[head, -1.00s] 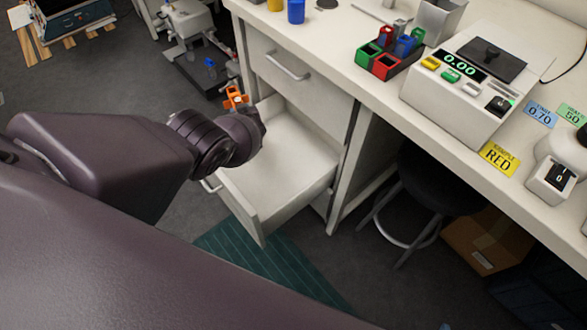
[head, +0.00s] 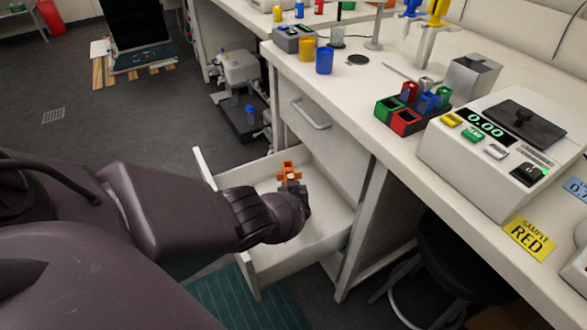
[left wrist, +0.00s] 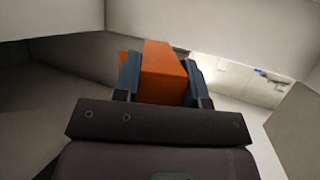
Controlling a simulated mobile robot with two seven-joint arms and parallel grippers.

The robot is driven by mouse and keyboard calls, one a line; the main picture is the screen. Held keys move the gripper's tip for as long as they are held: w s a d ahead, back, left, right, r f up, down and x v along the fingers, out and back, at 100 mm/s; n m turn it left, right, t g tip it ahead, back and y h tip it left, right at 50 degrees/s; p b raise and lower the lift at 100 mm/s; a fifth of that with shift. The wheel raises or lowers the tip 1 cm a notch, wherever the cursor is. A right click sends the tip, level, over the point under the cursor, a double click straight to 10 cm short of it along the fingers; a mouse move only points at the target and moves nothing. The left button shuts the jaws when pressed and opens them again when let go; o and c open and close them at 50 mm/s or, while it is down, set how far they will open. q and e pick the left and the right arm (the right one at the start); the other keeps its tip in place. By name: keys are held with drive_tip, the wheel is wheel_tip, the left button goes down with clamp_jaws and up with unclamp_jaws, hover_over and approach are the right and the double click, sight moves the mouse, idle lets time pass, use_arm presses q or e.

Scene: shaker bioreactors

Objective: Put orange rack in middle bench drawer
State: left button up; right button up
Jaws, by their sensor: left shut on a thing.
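The orange rack (head: 288,171) is in my left gripper (head: 292,186), over the open bench drawer (head: 322,222). In the left wrist view the orange rack (left wrist: 163,72) sits between the two dark fingers of my left gripper (left wrist: 160,78), which are shut on it. Pale drawer walls surround it there. The drawer is pulled out below a closed drawer with a handle (head: 310,114). From the head view I cannot tell whether the rack touches the drawer floor. My arm hides part of the drawer's near side. My right gripper is not in view.
The bench top (head: 345,88) above holds a blue cup (head: 324,61), a yellow cup (head: 307,48), coloured racks (head: 407,117) and a balance (head: 490,150). A black stool (head: 455,250) stands under the bench at right. A green mat (head: 240,300) lies on the floor.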

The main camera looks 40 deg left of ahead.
use_arm(q)
drive_tip(key=f, duration=0.2)
drive_tip(key=f+b, duration=0.1)
drive_tip(key=shift+s+f, duration=0.15)
drive_tip(key=shift+s, duration=0.1)
drive_tip(key=shift+w, duration=0.2)
drive_tip(key=shift+r, duration=0.25)
drive_tip(key=shift+f+b, duration=0.35)
drive_tip(key=shift+f, duration=0.2)
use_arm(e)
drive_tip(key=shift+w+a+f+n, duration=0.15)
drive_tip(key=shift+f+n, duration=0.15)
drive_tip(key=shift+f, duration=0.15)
use_arm(q)
drive_tip(key=shift+f, duration=0.15)
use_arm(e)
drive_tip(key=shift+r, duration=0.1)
use_arm(q)
drive_tip(key=o, duration=0.9)
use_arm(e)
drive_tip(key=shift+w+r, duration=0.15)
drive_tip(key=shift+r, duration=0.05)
use_arm(q)
drive_tip(key=shift+o, duration=0.2)
